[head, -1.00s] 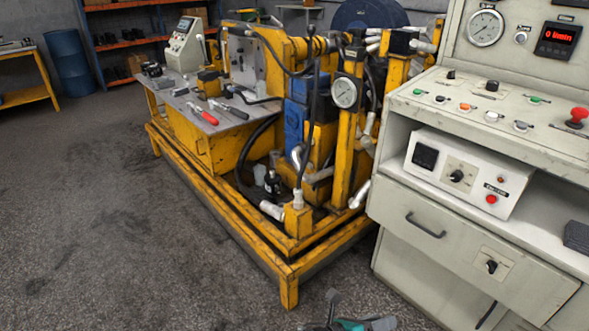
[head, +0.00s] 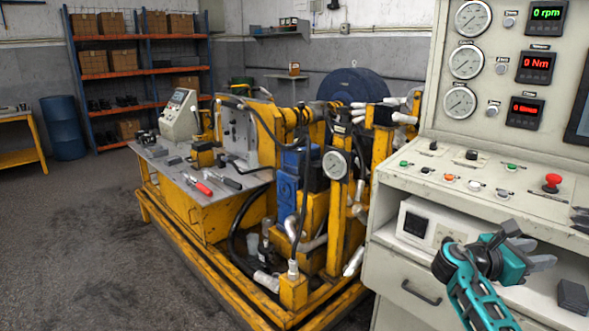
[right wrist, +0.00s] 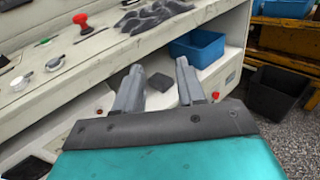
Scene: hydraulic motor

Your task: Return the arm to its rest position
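My right arm (head: 478,290), teal with a dark wrist, rises from the bottom edge in the head view, in front of the beige control console (head: 385,255). My right gripper (head: 538,254) points to the right there. In the right wrist view, the two grey fingers of this gripper (right wrist: 160,66) stand apart with nothing between them. They appear in front of the console's lower part. My left arm and gripper are not in view.
The console's sloped panel carries a red button (head: 552,182) and several knobs. Dark gloves (right wrist: 155,14) lie on it. A blue bin (right wrist: 197,46) and a black bin (right wrist: 279,92) lie beyond. The yellow test rig (head: 190,205) stands left; open floor (head: 70,240) lies farther left.

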